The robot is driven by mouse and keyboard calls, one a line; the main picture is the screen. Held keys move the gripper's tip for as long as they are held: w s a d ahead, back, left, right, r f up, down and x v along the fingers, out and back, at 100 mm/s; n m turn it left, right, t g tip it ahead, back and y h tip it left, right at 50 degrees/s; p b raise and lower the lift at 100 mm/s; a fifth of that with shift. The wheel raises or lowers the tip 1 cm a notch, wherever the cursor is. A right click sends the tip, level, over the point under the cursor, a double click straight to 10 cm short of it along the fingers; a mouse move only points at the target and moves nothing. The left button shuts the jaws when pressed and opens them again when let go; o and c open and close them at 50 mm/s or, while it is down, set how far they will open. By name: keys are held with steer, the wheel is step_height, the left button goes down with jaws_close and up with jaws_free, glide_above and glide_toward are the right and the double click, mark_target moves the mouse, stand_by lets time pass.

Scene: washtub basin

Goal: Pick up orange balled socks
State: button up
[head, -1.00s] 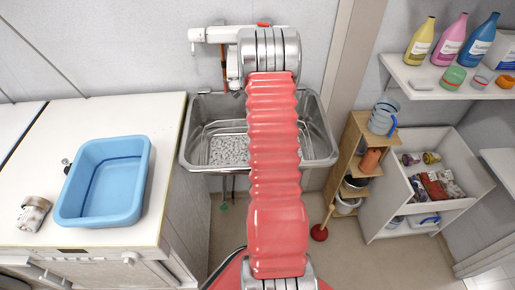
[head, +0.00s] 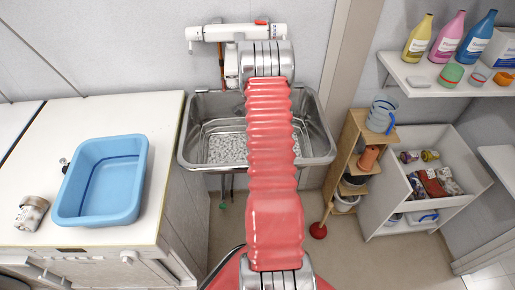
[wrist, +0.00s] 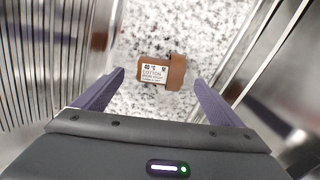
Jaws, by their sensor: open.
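In the wrist view a small orange-brown item (wrist: 176,72) with a white printed care label lies on the speckled grey-white bottom of the basin. It looks like the orange balled socks, but its full shape is unclear. My gripper (wrist: 158,80) is open, its two purple fingers spread to either side of the item, apart from it, with nothing held. The metal washtub basin (head: 318,143) is in the head view, where my red arm hides its middle, the gripper and the item.
Ribbed metal walls (wrist: 45,60) stand close on both sides of my gripper. A white pipe fixture (head: 215,33) is above the basin. A blue tub (head: 135,205) sits on the left counter. A wooden shelf (head: 345,150) and a white bin (head: 385,195) stand right.

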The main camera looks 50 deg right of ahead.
steer(key=shift+f, duration=0.15)
steer(key=shift+w+d+f, duration=0.1)
steer(key=shift+f, duration=2.45)
steer(key=c, duration=1.1)
steer(key=shift+r, duration=0.1)
steer(key=shift+c, duration=0.2)
step_height(320, 180, up, 10)
steer(key=shift+f, duration=0.1)
